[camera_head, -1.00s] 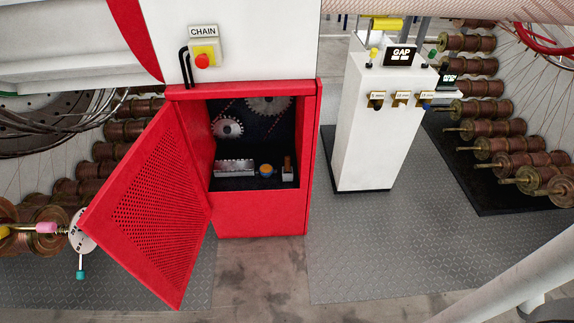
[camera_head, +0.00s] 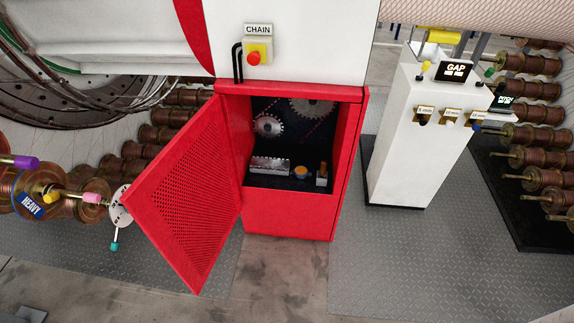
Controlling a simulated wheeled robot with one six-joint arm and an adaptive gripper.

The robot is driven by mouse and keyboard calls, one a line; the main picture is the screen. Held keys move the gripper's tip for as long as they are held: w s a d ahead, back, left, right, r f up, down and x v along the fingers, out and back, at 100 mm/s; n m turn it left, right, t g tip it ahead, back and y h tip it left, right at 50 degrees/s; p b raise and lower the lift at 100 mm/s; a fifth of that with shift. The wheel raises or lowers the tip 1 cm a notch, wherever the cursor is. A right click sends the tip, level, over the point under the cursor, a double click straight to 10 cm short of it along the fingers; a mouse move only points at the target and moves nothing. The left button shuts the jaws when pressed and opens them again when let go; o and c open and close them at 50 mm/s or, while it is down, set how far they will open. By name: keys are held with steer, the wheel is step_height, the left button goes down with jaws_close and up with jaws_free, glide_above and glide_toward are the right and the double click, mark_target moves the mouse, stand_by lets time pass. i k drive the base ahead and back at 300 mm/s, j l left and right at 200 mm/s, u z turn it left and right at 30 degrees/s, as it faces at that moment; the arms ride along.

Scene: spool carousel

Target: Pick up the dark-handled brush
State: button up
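The red cabinet (camera_head: 290,215) stands open near the middle of the view, its perforated door (camera_head: 185,195) swung out to the left. On its floor, at the right, is a small pale block with a brown upright part (camera_head: 322,176); it may be the brush, but it is too small to tell. Left of it sit a round orange-and-blue tin (camera_head: 302,172) and a long pale, ridged metallic piece (camera_head: 270,165). No dark handle can be made out clearly against the dark interior. My gripper is not in view.
Toothed wheels (camera_head: 268,127) are inside the cabinet's back. A CHAIN switch box (camera_head: 258,52) is above it. A white GAP pedestal (camera_head: 408,150) stands to the right, and copper spools (camera_head: 535,135) line both sides. The floor (camera_head: 285,270) before the cabinet is clear.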

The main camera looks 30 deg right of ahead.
mark_target(322, 171)
steer(key=i+l+z, duration=0.15)
steer(key=i, duration=0.2)
steer(key=i+l+z, duration=0.1)
steer(key=i, duration=0.3)
steer(key=i+j+z, duration=0.4)
steer(key=i+j, duration=0.45)
steer(key=i, duration=0.15)
